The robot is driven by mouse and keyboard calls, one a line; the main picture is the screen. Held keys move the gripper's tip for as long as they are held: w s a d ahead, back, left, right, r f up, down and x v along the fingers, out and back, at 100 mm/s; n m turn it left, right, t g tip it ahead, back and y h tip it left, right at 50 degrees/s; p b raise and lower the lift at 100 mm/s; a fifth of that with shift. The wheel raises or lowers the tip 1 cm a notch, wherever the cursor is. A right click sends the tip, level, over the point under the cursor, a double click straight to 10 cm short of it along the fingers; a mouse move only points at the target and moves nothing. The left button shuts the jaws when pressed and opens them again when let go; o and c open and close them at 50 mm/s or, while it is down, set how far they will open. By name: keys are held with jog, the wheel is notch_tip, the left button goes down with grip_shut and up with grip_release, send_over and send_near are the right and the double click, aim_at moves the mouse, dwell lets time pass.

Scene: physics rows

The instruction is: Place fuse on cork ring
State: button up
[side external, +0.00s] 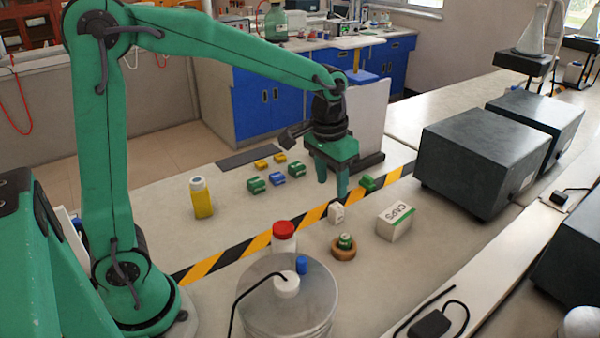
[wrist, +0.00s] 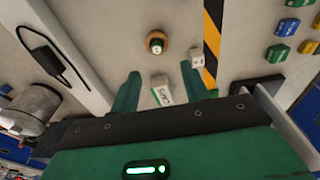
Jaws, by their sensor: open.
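The brown cork ring (side external: 344,253) lies on the bench in front of the striped tape, and it also shows near the top of the wrist view (wrist: 153,51). A small rounded green and white piece (side external: 345,241), which seems to be the fuse, sits upright in the ring's middle; its top shows in the wrist view (wrist: 157,42). I cannot be sure of its name. My gripper (side external: 333,196) is open and points down, behind and apart from the ring. In the wrist view, nothing is held between its fingers (wrist: 160,72).
A small white block (side external: 336,213) stands below my fingers, with a white carton (side external: 396,222) to its right. A green block (side external: 367,183) lies on the tape. A red-capped jar (side external: 284,238) and a metal vessel (side external: 290,305) stand left of the ring. Coloured blocks (side external: 277,179) lie behind.

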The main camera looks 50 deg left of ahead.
jog(key=s+a+r+t, duration=0.2)
jog(key=s, duration=0.7)
jog(key=s+a+r+t, duration=0.2)
jog(key=s+r, duration=0.1)
jog(key=s, duration=0.6)
